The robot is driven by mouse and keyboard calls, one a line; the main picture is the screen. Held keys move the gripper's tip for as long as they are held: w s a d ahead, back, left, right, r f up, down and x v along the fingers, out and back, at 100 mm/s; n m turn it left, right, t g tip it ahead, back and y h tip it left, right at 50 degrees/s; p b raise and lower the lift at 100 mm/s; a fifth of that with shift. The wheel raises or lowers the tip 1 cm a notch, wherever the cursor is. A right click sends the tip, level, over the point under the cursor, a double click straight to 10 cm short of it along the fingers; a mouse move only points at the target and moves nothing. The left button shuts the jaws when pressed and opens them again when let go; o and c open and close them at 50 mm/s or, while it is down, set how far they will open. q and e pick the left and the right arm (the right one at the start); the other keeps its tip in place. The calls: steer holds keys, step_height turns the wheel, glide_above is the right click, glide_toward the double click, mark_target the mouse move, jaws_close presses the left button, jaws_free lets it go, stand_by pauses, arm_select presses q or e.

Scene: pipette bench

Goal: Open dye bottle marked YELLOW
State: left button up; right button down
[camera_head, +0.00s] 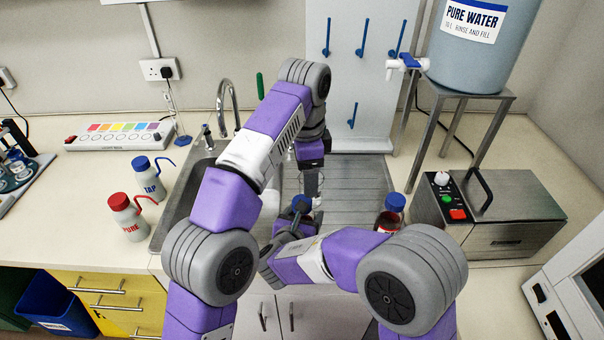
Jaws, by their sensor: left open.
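A bottle with a dark blue cap (301,203) stands near the front of the sink drainer, mostly hidden by my arms. A second bottle (388,222), with dark red contents and a blue cap, stands to its right. I cannot read YELLOW on either one. My left gripper (312,186) is open and points down just above and beside the nearer blue cap; I cannot tell whether it touches. My right arm reaches in low from the right toward the same bottle.
The sink (181,205) and tap (229,110) are behind my left arm. Wash bottles PURE (128,220) and TAP (149,182) stand at left. A metal bath (490,215) and the PURE WATER tank (482,60) on its stand (463,95) are at right.

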arm_select(q)
steer(key=m, duration=0.5)
steer(key=shift+d+m, duration=0.25)
steer(key=shift+m, duration=0.15)
steer(key=m, duration=0.3)
steer(key=shift+a, duration=0.1)
steer(key=m, duration=0.5)
steer(key=shift+a+f+m, duration=0.1)
steer(key=shift+a+m, duration=0.2)
steer(key=shift+m, duration=0.1)
steer(key=m, duration=0.5)
steer(key=shift+a+f, duration=0.2)
steer(key=shift+a, duration=0.2)
steer(key=shift+f, duration=3.95)
